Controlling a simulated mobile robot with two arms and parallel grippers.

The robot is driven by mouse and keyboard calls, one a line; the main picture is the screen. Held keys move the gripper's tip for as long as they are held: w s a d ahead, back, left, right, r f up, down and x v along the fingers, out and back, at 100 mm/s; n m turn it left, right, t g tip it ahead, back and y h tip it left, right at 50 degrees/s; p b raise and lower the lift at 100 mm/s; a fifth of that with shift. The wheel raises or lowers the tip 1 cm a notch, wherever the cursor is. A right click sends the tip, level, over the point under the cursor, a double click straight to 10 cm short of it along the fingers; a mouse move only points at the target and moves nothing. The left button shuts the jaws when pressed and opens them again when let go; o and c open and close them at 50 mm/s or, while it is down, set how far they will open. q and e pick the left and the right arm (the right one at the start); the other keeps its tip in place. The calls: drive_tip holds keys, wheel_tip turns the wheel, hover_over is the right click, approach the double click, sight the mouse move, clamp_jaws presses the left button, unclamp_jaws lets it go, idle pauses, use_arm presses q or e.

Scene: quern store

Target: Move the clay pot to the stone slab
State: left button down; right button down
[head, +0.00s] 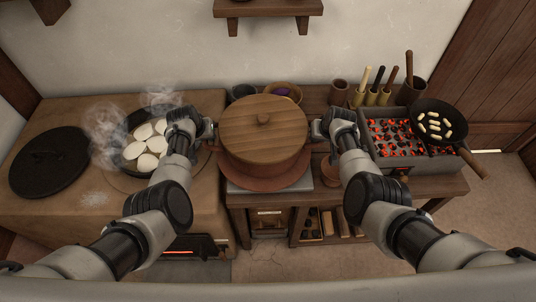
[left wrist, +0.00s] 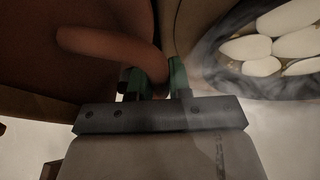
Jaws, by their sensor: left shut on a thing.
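The clay pot (head: 262,170) is reddish-brown, with a round wooden lid (head: 264,125) on top. It is upright, over the grey stone slab (head: 301,184), whose front edge and corners show; I cannot tell whether it touches the slab. My left gripper (head: 209,129) is at the pot's left side. In the left wrist view, my left gripper (left wrist: 156,82) is shut on the pot's curved handle (left wrist: 108,46). My right gripper (head: 318,128) is at the pot's right side; its fingers are too small to tell open or shut.
On the left, a steaming pan (head: 147,143) of white pieces sits on the stove, beside a black lid (head: 49,162). On the right are a glowing coal grill (head: 390,150) and a frying pan (head: 437,122). Bowls (head: 283,91) and utensil cups stand behind. A shelf (head: 268,8) hangs above.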

use_arm(q)
drive_tip(key=c, duration=1.5)
unclamp_jaws()
drive_tip(key=shift+w+a+f, duration=0.1)
drive_tip(key=shift+a+f, duration=0.05)
use_arm(e)
drive_tip(key=c, duration=1.4)
unclamp_jaws()
drive_tip(key=shift+d+f, duration=0.1)
drive_tip(key=shift+f, duration=0.15)
drive_tip(key=shift+c, duration=0.2)
use_arm(q)
drive_tip(key=o, duration=0.4)
use_arm(e)
drive_tip(key=o, duration=0.4)
drive_tip(key=shift+s+r, duration=0.15)
use_arm(q)
drive_tip(key=shift+o, duration=0.2)
use_arm(e)
drive_tip(key=shift+r, duration=0.1)
use_arm(q)
drive_tip(key=v, duration=1.2)
use_arm(e)
drive_tip(key=v, duration=1.1)
drive_tip(key=shift+r, duration=0.45)
drive_tip(key=shift+s, duration=0.1)
